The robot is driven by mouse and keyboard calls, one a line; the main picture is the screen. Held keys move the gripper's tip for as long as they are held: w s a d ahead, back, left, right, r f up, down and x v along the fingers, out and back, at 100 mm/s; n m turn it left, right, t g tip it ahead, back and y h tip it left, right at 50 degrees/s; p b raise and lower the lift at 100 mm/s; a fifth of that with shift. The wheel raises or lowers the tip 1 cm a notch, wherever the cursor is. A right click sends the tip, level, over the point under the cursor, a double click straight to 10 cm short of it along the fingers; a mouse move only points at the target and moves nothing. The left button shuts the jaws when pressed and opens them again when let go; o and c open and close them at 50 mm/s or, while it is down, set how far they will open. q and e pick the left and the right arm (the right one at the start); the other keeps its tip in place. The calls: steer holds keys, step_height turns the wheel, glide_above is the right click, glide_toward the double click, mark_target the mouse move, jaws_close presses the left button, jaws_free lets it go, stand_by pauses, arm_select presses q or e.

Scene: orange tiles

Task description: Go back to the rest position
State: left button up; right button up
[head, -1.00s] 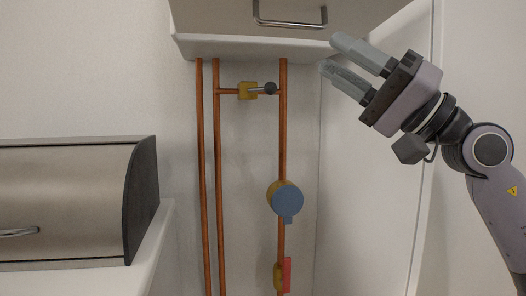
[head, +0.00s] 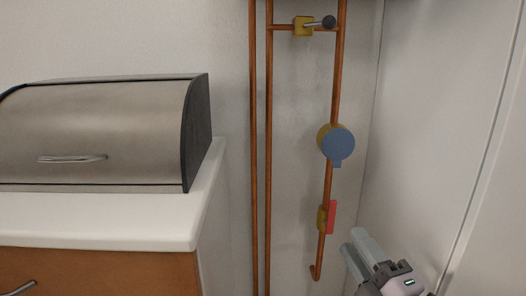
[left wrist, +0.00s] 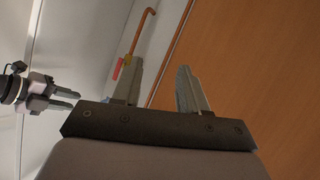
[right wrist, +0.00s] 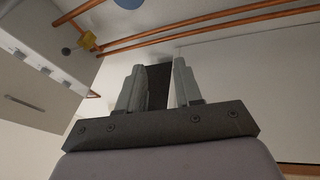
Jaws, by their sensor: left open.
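My right gripper (head: 351,240) is low at the bottom right in the head view, beside the lower end of the copper pipes. In the right wrist view its two fingers (right wrist: 160,68) stand apart with nothing between them. My left gripper (left wrist: 161,68) shows only in the left wrist view, with its fingers spread and empty. The right gripper also shows at the left of that view. The left arm is outside the head view.
Copper pipes (head: 254,150) with a yellow valve (head: 304,26), a blue round valve (head: 338,142) and a red handle (head: 332,216) run down the wall. A metal bread box (head: 100,130) sits on the white counter (head: 100,218) at left. A white panel (head: 440,120) stands at right.

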steer(key=s+a+f+m+g, duration=0.3)
steer(key=s+f+m+g, duration=0.1)
steer(key=s+f+m, duration=0.4)
steer(key=s+a+f+m+g, duration=0.2)
steer(key=s+f+m+g, duration=0.2)
steer(key=s+f+m, duration=0.5)
arm_select(q)
steer(key=s+a+r+y+p, duration=0.1)
steer(key=a+r+p, duration=0.2)
steer(key=p, duration=0.7)
steer(key=s+a+r+g+y+p, duration=0.1)
steer(key=s+a+r+p, duration=0.1)
steer(key=r+p, duration=0.5)
steer(key=s+a+r+y+p, duration=0.1)
steer(key=a+r+p, duration=0.3)
steer(key=p, duration=0.9)
steer(key=shift+s+a+r+y, duration=0.15)
steer(key=shift+s+r+y, duration=0.1)
steer(key=shift+r+y, duration=0.3)
arm_select(e)
steer(key=s+d+r+g+h, duration=0.1)
steer(key=d+r+h, duration=0.3)
steer(key=d+r, duration=0.5)
step_height(320, 180, up, 4)
steer(key=shift+s+f+m+g, duration=0.1)
steer(key=shift+s+m+g, duration=0.2)
steer(key=shift+s, duration=0.05)
steer(key=shift+d, duration=0.15)
